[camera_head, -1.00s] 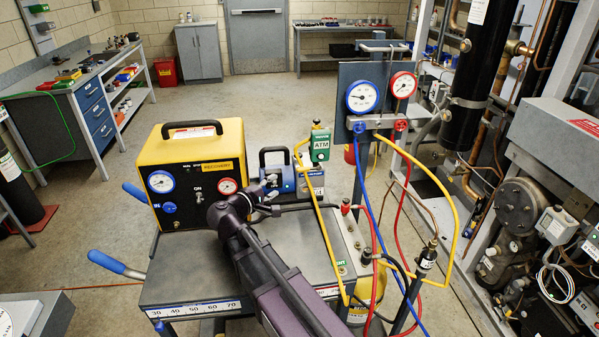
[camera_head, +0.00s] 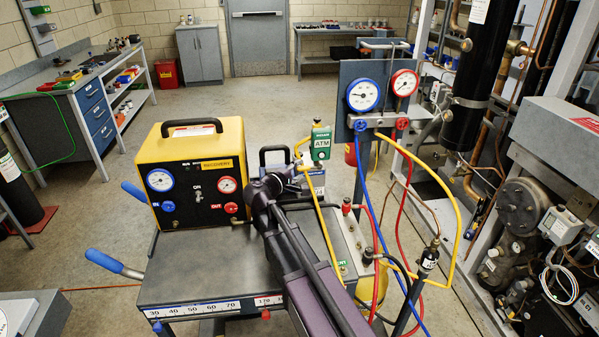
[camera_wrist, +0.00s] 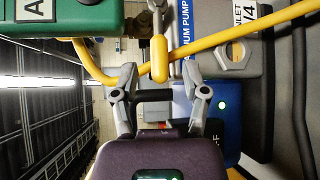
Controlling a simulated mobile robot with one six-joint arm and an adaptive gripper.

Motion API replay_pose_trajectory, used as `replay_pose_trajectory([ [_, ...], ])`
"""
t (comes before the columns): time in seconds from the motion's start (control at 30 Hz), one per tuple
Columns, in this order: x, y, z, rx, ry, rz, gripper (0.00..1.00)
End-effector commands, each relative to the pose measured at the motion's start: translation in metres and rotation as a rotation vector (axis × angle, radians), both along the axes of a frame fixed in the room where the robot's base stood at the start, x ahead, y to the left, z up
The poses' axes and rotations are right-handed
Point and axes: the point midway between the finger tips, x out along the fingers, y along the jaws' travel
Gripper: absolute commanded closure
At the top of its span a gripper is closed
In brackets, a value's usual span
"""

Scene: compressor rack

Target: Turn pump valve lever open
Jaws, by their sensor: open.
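The yellow pump valve lever (camera_wrist: 158,58) shows in the wrist view, its rounded end lying between my fingertips with a visible gap on each side. My gripper (camera_wrist: 160,76) is open around the lever's end and does not appear to grip it. The pump's "VACUUM PUMP" label (camera_wrist: 186,42) and grey inlet block (camera_wrist: 222,45) are to the right. In the head view, my arm covers much of the blue pump (camera_head: 313,182), and I cannot make out the lever clearly there.
A green ATM box (camera_head: 320,142) stands close by, also at the wrist view's upper left (camera_wrist: 70,18). A yellow hose (camera_wrist: 240,35) crosses near the lever. The yellow recovery unit (camera_head: 187,150) is left; the gauge manifold (camera_head: 375,122) is right.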

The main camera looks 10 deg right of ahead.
Motion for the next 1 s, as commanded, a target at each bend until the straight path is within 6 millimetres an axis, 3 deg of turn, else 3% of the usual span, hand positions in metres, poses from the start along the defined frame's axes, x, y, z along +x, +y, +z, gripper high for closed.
replay_pose_trajectory([
  [0.4,0.004,-0.005,-0.001,0.0,0.0,0.0,0.42],
  [0.43,0.004,-0.005,-0.001,0.0,0.0,0.0,0.45],
  [0.6,0.004,-0.005,-0.001,0.0,0.0,-0.001,0.95],
  [0.63,0.004,-0.005,-0.001,0.0,0.0,-0.001,1.0],
  [1.0,0.004,-0.014,-0.004,-0.018,0.0,-0.012,1.0],
])
